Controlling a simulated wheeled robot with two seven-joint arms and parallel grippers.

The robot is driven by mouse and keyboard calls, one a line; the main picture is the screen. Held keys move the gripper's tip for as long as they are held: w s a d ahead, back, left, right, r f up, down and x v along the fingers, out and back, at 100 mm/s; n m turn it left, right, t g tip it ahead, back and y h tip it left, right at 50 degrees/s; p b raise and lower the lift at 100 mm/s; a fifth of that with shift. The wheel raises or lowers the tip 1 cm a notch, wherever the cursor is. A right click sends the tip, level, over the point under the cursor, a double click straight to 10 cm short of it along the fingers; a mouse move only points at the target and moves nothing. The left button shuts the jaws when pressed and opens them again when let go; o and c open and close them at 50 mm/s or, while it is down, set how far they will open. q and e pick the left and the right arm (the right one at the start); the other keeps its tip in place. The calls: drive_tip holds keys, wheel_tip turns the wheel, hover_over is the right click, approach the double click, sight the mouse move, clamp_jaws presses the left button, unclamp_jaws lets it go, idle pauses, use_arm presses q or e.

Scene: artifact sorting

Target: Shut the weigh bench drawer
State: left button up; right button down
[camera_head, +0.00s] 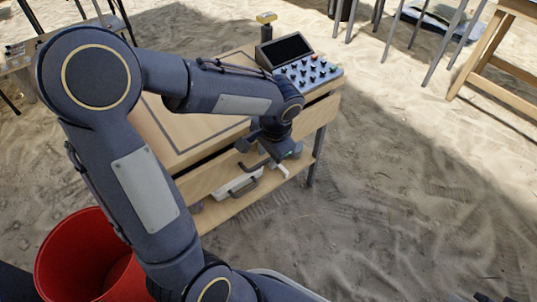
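The weigh bench (185,118) is a light wooden table with a dark outline on its top. Its wooden drawer front (207,178) faces the lower right, and a dark gap shows between it and the tabletop. How far the drawer stands out is hard to tell behind my arm. My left arm reaches across the bench, and my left gripper (270,147) is low at the bench's front side, close to the drawer front. Its fingers are small and partly hidden, so their opening and any contact are unclear.
A console with a dark screen and keys (300,66) sits at the bench's far end. A white item with a dark handle (238,185) is on the lower shelf. A red bin (75,260) stands at lower left. Sandy floor (420,190) to the right is clear.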

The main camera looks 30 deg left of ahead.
use_arm(q)
drive_tip(key=shift+c, duration=0.3)
clamp_jaws()
